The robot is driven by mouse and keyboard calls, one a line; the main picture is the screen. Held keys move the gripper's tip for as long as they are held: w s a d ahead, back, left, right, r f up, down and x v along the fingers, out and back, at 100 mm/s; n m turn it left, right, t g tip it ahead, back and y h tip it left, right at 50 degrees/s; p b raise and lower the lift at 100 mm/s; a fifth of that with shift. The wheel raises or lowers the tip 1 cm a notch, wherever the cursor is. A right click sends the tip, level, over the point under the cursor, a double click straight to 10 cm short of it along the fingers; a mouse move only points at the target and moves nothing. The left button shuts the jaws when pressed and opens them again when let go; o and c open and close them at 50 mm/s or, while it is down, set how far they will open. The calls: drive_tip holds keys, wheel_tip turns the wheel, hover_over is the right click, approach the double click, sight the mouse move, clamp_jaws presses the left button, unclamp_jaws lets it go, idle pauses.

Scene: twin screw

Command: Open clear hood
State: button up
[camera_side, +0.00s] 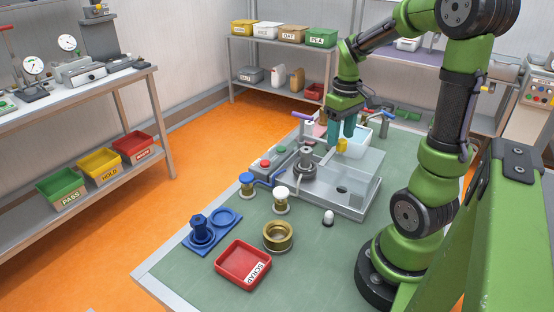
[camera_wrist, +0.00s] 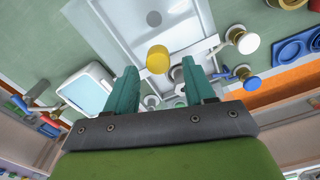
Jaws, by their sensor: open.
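The clear hood (camera_side: 362,184) is a see-through cover over the right part of a grey machine base, and it appears to be down. A yellow knob (camera_side: 342,146) stands at its back edge. The knob also shows in the wrist view (camera_wrist: 157,59), just beyond the fingertips and roughly centred between them. My gripper (camera_side: 341,139) points down with two teal fingers parted, close above the knob. In the wrist view my gripper (camera_wrist: 160,68) is open with nothing between the fingers. Whether a finger touches the knob cannot be told.
A dark-topped post (camera_side: 306,165) stands on the machine left of the hood. A white-rimmed bin (camera_side: 357,138) is close behind my gripper. A white knob (camera_side: 282,194), a brass ring (camera_side: 278,236), a red scrap tray (camera_side: 243,263) and a blue fixture (camera_side: 203,232) are in front. The table's front is partly clear.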

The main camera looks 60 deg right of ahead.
wheel_tip(320, 180, up, 15)
drive_tip(key=shift+r, duration=0.2)
idle(0.3)
drive_tip(key=a+f+t+y, duration=0.1)
drive_tip(key=a+f+t, duration=0.2)
drive_tip(key=a, duration=0.8)
drive_tip(key=a+f+t+y, duration=0.1)
drive_tip(key=a+f+t, duration=0.3)
drive_tip(key=a, duration=0.8)
drive_tip(key=shift+w+a+f, duration=0.15)
drive_tip(key=shift+a, duration=0.1)
